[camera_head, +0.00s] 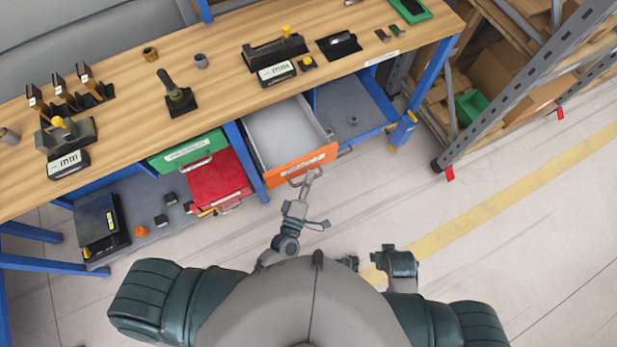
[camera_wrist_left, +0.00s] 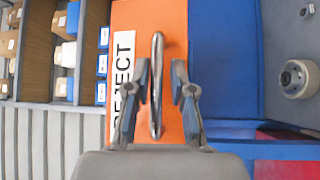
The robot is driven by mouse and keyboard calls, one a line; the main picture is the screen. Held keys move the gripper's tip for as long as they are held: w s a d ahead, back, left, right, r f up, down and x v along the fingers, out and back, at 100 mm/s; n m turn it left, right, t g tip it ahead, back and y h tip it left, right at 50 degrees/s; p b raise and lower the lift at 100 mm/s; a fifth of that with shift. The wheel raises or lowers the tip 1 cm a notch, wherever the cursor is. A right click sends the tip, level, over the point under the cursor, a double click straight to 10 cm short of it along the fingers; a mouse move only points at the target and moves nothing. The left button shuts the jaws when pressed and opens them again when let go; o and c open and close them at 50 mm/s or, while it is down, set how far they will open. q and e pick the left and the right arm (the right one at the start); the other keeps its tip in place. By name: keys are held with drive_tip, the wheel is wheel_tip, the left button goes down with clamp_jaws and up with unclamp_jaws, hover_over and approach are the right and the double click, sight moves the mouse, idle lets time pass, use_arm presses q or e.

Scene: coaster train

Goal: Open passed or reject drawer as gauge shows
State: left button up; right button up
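The orange drawer (camera_head: 300,168) under the bench is pulled out, and its pale, empty-looking interior shows. In the left wrist view its orange front (camera_wrist_left: 165,20) carries a white REJECT label (camera_wrist_left: 124,70) and a metal bar handle (camera_wrist_left: 157,60). My left gripper (camera_wrist_left: 162,85) is at this handle, fingers apart on either side of it; contact is not clear. It also shows in the head view (camera_head: 308,182). The green-fronted drawer (camera_head: 188,150) is to the left, apparently shut. Gauge displays (camera_head: 68,163) and (camera_head: 276,73) are too small to read. My right gripper (camera_head: 384,254) is low, its fingers unclear.
A wooden bench top (camera_head: 215,90) holds fixtures and small parts. A red bin (camera_head: 218,180) sits below the green front. A blue bench leg (camera_head: 250,165) stands left of the orange drawer. A shelving rack (camera_head: 520,95) is at right. Floor before the bench is clear.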

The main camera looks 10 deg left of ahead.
use_arm(q)
drive_tip(key=v, duration=1.1)
drive_tip(key=shift+s, duration=0.35)
drive_tip(key=shift+a+f, duration=0.15)
